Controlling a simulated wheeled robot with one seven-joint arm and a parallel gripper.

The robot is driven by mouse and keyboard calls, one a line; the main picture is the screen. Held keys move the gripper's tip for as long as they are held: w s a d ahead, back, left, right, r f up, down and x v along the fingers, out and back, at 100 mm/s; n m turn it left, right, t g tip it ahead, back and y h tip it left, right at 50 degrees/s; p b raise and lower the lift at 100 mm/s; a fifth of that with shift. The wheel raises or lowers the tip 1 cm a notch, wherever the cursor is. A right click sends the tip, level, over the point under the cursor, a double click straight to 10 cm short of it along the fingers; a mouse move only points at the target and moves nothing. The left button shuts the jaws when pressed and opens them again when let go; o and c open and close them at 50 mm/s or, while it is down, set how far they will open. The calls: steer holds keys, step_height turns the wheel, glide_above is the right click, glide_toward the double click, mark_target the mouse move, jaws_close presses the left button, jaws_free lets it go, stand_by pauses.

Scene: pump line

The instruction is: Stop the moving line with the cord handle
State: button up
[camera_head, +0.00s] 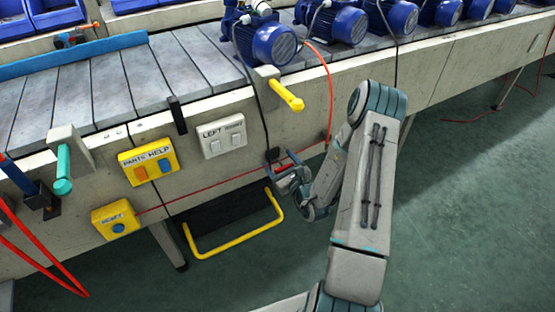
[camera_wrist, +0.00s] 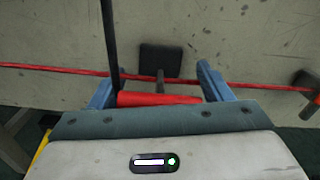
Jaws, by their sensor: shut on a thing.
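The red cord handle (camera_wrist: 158,99) is a short red bar lying across between the two blue fingers of my gripper (camera_wrist: 157,84) in the wrist view. My gripper is shut on it. In the head view my gripper (camera_head: 284,176) is at the side of the line, and the handle is mostly hidden by it. A thin red cord (camera_head: 192,201) runs along the side panel; it also shows in the wrist view (camera_wrist: 50,69). The line (camera_head: 98,95) is a grey slatted conveyor carrying blue pumps (camera_head: 264,40).
A yellow box marked PARTS HELP (camera_head: 149,161), a light LEFT switch plate (camera_head: 222,137) and a yellow RESET box (camera_head: 116,218) are on the side panel. A yellow handle (camera_head: 286,95) and a teal handle (camera_head: 63,170) stick out. A yellow bar (camera_head: 237,242) is low down.

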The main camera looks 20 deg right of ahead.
steer(key=shift+s+d, duration=0.15)
steer(key=shift+s, duration=0.75)
steer(key=o, duration=1.4)
steer(key=s, duration=0.4)
steer(key=s+d+p, duration=0.1)
steer(key=s, duration=0.4)
steer(key=s+d+p, duration=0.1)
steer(key=s, duration=0.3)
steer(key=shift+s+d, duration=0.25)
steer(key=shift+s, duration=0.05)
